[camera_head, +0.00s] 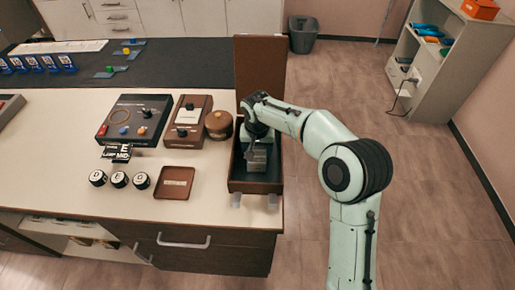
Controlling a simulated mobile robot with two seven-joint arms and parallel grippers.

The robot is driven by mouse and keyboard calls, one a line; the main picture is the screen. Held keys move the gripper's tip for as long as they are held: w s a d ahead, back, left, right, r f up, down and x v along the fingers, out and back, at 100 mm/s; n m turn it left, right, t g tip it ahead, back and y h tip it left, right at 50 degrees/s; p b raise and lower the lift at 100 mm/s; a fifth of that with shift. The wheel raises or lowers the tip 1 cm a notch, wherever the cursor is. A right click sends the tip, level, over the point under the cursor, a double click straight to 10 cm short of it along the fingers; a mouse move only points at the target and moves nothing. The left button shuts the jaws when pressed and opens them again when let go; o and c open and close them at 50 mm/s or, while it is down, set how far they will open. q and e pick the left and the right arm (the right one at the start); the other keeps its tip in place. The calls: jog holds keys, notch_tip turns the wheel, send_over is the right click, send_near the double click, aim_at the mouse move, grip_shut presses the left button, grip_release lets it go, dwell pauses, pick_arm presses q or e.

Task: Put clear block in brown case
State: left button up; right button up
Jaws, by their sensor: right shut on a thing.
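The brown case (233,180) stands at the right end of the counter with its lid (260,70) raised at the back. My right gripper (254,142) points down into the case from above and is shut on the clear block (258,158). The block looks pale grey and is within the case's outline. The gripper hides part of it, and I cannot tell whether it touches the case floor. My left gripper is not in view.
A round brown pot (218,124), a brown device (188,121) and a small brown tray (175,183) stand left of the case. Several black round knobs (119,180) sit farther left. The counter's right edge is close beside the case.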

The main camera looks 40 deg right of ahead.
aim_at(258, 153)
jog(key=o, duration=1.4)
jog(key=shift+c, duration=0.2)
jog(key=shift+r, duration=0.3)
notch_tip(258, 153, up, 12)
jog(key=s+a+p, duration=0.1)
jog(key=p, duration=0.1)
jog(key=shift+s+f, duration=0.25)
jog(key=shift+a, duration=0.1)
